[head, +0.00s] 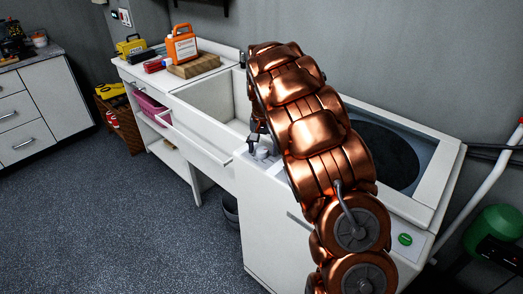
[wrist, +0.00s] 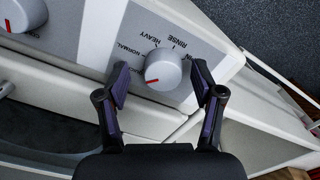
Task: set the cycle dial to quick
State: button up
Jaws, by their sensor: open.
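A round light-grey dial (wrist: 163,69) sits on the washer's grey panel, upside down in the wrist view. Its red mark points to the lower left, below the word NORMAL. HEAVY and RINSE are printed around it, and another word at the right is partly covered. My gripper (wrist: 161,84) is open, with one fingertip on each side of the dial; contact cannot be told. In the head view the dial (head: 262,153) is small, beside my gripper, on the washer's (head: 262,225) left end.
Another knob (wrist: 22,13) with a red mark is at the wrist view's upper left. The washer has a dark lid window (head: 385,155) and a green button (head: 405,239). A white sink (head: 205,100) stands left of it, with an orange jug (head: 182,45) behind.

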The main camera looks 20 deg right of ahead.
aim_at(263, 151)
notch_tip(263, 151, up, 12)
jog(key=shift+f, duration=0.2)
jog(key=shift+a, duration=0.1)
dwell(0.6)
